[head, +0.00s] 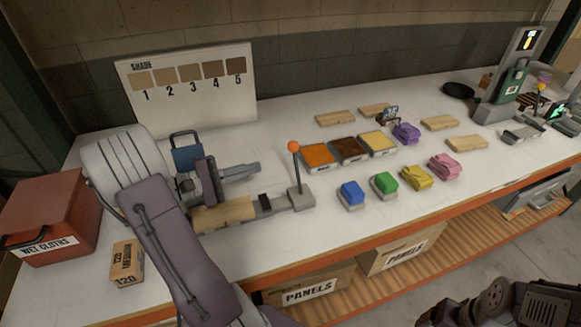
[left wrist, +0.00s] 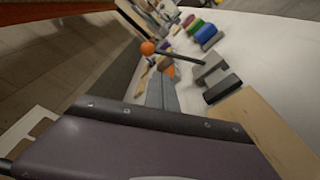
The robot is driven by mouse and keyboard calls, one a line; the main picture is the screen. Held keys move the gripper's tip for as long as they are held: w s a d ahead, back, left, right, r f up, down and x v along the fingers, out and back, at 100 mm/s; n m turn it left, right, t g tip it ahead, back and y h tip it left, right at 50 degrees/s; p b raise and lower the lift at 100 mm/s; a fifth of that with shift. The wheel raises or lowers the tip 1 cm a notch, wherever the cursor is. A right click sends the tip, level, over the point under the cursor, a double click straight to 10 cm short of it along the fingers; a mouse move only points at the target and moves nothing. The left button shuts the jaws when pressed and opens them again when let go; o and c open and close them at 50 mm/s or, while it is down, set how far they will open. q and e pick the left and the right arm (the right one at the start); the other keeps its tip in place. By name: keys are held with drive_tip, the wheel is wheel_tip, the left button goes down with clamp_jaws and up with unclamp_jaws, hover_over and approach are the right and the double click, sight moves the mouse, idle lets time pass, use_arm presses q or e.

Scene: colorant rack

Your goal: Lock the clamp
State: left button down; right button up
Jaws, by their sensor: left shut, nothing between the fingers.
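The clamp (head: 300,199) is a grey block on the bench at the right end of a light wooden panel (head: 223,213). Its lever stands upright, with an orange ball knob (head: 294,147) on top. The knob also shows in the left wrist view (left wrist: 147,47), with the dark clamp block (left wrist: 222,85) beside the panel (left wrist: 268,130). My left gripper (head: 257,168) is shut and empty above and behind the panel. Its grey fingers point right toward the lever, apart from the knob. My arm hides the panel's left end.
A blue object with a handle (head: 187,157) stands behind my left gripper. A red wet-cloths box (head: 55,217) and a 120 box (head: 127,263) are at left. Coloured trays and blocks (head: 351,194) lie right of the clamp. The bench between them is clear.

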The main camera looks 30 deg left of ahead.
sight(296, 166)
use_arm(q)
drive_tip(key=shift+w+d, duration=0.1)
drive_tip(key=shift+w, duration=0.05)
use_arm(e)
drive_tip(key=shift+w, duration=0.1)
use_arm(q)
drive_tip(key=x, duration=1)
use_arm(e)
drive_tip(key=shift+r, duration=0.2)
